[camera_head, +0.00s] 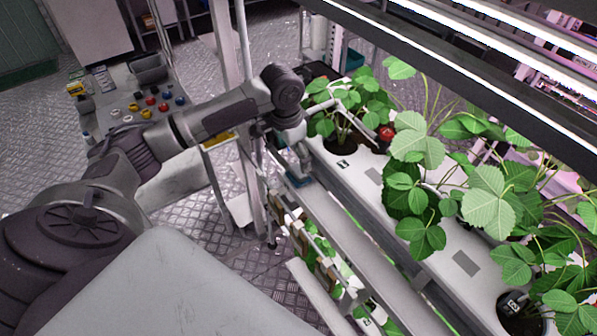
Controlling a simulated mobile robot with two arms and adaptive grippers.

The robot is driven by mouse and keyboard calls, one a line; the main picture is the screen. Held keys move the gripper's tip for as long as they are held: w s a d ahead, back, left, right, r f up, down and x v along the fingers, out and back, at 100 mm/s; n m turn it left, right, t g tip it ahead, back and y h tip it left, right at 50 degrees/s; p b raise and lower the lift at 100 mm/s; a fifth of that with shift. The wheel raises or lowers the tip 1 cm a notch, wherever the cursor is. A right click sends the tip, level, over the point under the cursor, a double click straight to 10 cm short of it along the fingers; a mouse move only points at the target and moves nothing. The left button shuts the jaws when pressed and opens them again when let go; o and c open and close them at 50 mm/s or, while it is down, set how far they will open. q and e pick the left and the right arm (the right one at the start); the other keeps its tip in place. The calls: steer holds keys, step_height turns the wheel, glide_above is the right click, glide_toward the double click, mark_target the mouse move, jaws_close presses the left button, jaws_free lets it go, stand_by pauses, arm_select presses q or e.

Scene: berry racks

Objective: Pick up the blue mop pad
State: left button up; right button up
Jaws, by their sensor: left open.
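A small blue pad (299,182), which looks like the mop pad, lies on the ledge at the near end of the white rack. My left arm reaches in from the left. My left gripper (293,160) points down just above the pad, with its fingers open. The fingertips are small and dark here, and I cannot tell whether they touch the pad. Part of the pad is hidden behind the gripper. My right gripper is not in view.
A white growing trough (345,176) with strawberry plants (415,150) runs along the right, under bright light bars. A lower plant row (325,250) is below. A cart with coloured knobs (150,102) stands left on the metal floor.

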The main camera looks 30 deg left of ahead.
mark_target(298, 170)
arm_select(q)
steer(key=f, duration=0.1)
steer(key=f+p, duration=0.1)
steer(key=f, duration=0.1)
steer(key=shift+w+d+f, duration=0.1)
steer(key=shift+w+d, duration=0.1)
steer(key=shift+w, duration=0.15)
step_height(298, 170, down, 2)
steer(key=shift+w+f+p, duration=0.15)
steer(key=shift+f+p, duration=0.1)
steer(key=shift+p, duration=0.1)
steer(key=shift+w+f, duration=0.1)
steer(key=shift+f, duration=0.45)
steer(key=c, duration=1.1)
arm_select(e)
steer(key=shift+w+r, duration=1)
arm_select(q)
steer(key=shift+r, duration=0.15)
steer(key=shift+r, duration=0.6)
step_height(298, 170, up, 17)
steer(key=b, duration=0.3)
steer(key=shift+d+f, duration=0.1)
steer(key=shift+f, duration=0.1)
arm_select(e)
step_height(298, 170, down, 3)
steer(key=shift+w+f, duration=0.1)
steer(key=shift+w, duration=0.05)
